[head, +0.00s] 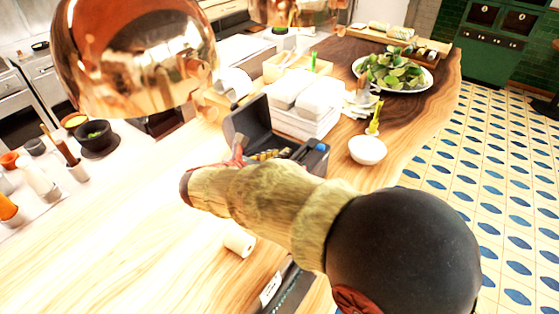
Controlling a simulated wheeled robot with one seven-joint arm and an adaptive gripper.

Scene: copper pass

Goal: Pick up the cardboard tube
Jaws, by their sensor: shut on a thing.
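My gripper (237,152) shows only as thin reddish parts poking out past the far side of my forearm, in front of the open dark case. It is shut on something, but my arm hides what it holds. I cannot make out a cardboard tube for certain. A short, pale, tube-like cylinder (239,242) shows just below my forearm, over the wooden counter. I cannot tell whether it is the cardboard tube.
An open dark case (249,121) stands right behind my gripper. White boxes (303,116), a white bowl (367,150) and a plate of greens (394,73) stand farther back. Bottles and dark bowls (95,138) are at left. The left front counter (130,240) is clear.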

